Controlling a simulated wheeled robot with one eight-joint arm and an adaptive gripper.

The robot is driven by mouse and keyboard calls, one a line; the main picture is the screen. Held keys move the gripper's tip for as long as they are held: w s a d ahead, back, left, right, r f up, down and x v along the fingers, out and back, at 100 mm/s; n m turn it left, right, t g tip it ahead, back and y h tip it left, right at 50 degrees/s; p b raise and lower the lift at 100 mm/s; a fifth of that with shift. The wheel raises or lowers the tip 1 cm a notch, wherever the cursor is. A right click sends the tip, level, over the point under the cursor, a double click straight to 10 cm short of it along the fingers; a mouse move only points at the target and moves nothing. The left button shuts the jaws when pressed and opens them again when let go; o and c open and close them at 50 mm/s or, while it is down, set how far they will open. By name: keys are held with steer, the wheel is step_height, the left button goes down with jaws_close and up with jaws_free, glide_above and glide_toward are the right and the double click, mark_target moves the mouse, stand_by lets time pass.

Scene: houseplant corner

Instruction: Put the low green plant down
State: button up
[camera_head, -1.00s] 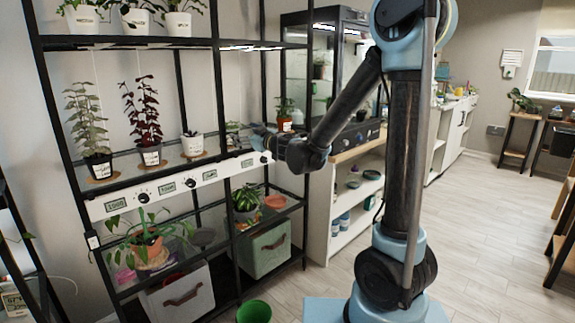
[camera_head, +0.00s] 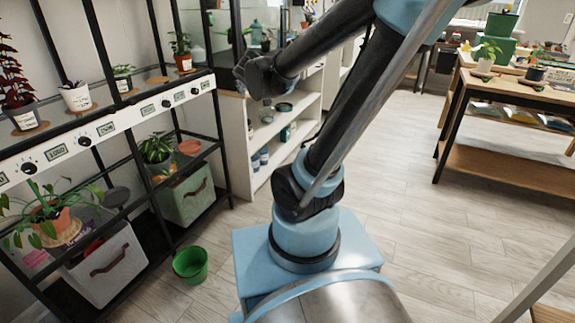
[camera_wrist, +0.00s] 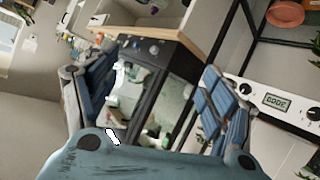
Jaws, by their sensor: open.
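A low green plant in a small white labelled pot (camera_head: 123,82) stands upright on the rack's middle shelf, between a white-potted plant (camera_head: 76,97) and a bare round cork mat (camera_head: 157,80). In the head view my arm's dark wrist end is right of the rack, apart from the low plant; the fingers cannot be made out there.
The black rack's white control strip (camera_head: 120,120) runs along the middle shelf's front. A white shelf unit (camera_head: 283,120) stands beside the rack. A green bucket (camera_head: 190,265) is on the floor. A wooden table (camera_head: 510,95) with plants is at right. Floor between is clear.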

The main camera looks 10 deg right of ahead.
steer(key=s+d+f+m+g, duration=0.1)
steer(key=s+d+f+g, duration=0.2)
steer(key=s+f, duration=0.35)
steer(key=s+d+f+g, duration=0.3)
steer(key=s+d+f, duration=0.1)
steer(key=s, duration=0.5)
steer(key=s+a+f+g+y, duration=0.1)
steer(key=s+f+g, duration=0.1)
steer(key=s, duration=0.4)
steer(key=s+a+f+g+y, duration=0.1)
steer(key=s+f+g, duration=0.1)
steer(key=s+f, duration=0.2)
steer(key=s, duration=0.3)
steer(key=shift+s+a, duration=0.15)
steer(key=shift+a, duration=0.1)
